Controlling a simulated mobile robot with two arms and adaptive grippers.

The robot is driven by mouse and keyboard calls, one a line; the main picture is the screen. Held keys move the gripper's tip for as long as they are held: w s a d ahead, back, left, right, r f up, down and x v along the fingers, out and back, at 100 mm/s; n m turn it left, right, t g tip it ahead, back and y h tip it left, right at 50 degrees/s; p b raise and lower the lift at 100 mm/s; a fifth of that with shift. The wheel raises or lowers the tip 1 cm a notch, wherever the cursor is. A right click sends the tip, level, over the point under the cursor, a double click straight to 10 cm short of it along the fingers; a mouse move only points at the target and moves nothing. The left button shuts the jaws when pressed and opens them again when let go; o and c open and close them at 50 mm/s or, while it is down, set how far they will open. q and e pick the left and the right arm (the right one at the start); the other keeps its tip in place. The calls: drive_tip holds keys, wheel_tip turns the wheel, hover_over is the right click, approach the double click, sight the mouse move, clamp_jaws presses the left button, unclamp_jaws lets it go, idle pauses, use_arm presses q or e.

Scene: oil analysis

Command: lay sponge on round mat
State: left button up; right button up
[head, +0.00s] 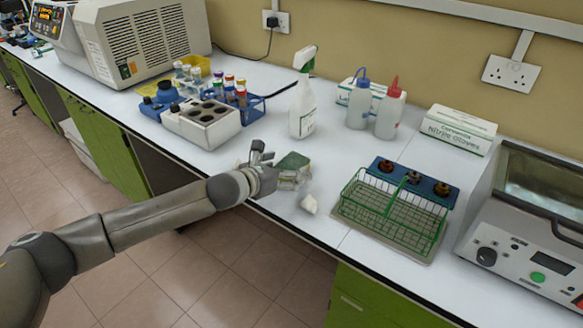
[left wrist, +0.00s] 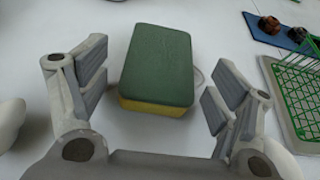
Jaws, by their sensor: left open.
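The sponge (head: 293,160), with a green top and a yellow lower layer, is near the bench's front edge. In the left wrist view the sponge (left wrist: 158,65) lies between the spread fingers of my left gripper (head: 275,168), with gaps on both sides. The left gripper is open and not holding it. A faint pale curved rim (left wrist: 197,77) shows just right of the sponge; it may be the round mat, mostly hidden. I cannot tell whether the sponge rests on it. My right gripper is not in view.
A spray bottle (head: 303,108) stands behind, and a white block with holes (head: 201,123) behind left.

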use_arm(q)
drive_tip(key=c, duration=0.8)
drive_tip(key=shift+r, duration=0.1)
